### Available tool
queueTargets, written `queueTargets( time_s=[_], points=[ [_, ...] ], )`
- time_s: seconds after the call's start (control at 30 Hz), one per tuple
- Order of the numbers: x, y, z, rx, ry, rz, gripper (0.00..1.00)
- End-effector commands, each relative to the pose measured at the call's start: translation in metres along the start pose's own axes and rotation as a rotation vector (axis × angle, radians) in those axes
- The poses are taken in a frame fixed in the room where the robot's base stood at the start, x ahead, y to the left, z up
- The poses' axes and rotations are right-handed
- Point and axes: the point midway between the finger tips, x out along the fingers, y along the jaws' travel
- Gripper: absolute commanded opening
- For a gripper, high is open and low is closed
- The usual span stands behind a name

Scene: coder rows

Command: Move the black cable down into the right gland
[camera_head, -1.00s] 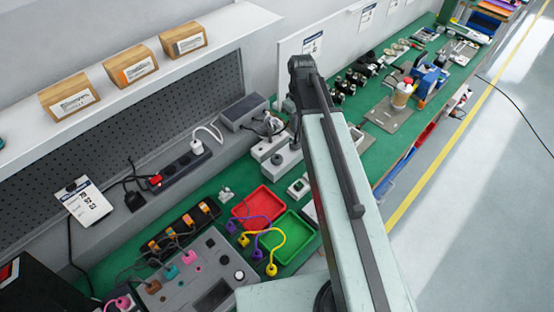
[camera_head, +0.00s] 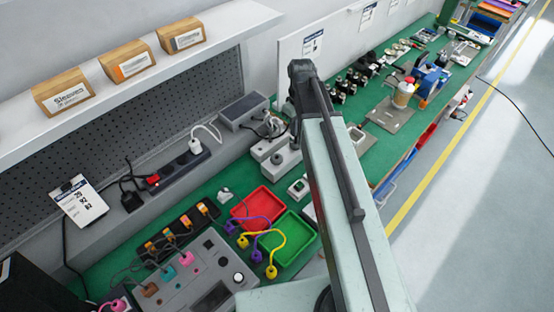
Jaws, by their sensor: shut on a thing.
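My gripper (camera_head: 294,134) hangs at the dark end of my arm, over the grey boxes on the green bench. It is small here and partly covered by my own arm. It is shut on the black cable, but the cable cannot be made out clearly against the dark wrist. A pale grey box with a dark round fitting (camera_head: 277,158), seemingly a gland, stands just below and left of my gripper. Another grey box (camera_head: 262,149) sits behind it. Whether the cable end touches a gland cannot be told.
A red tray (camera_head: 258,192) and a green tray (camera_head: 270,262) lie nearer on the bench, with yellow and purple leads. A grey control panel (camera_head: 222,262) is at the lower left. A power strip (camera_head: 180,170) runs along the ledge. Parts fill the bench behind.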

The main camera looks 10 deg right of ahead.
Motion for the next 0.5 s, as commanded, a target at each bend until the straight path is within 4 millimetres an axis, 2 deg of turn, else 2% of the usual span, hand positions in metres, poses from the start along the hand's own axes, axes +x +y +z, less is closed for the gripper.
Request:
queueTargets(
  time_s=[0.27, 0.5],
  points=[
    [0.001, 0.0, 0.0, 0.0, 0.0, 0.0, 0.0],
    [0.012, 0.0, 0.0, 0.0, 0.0, 0.0, 0.0]
  ],
)
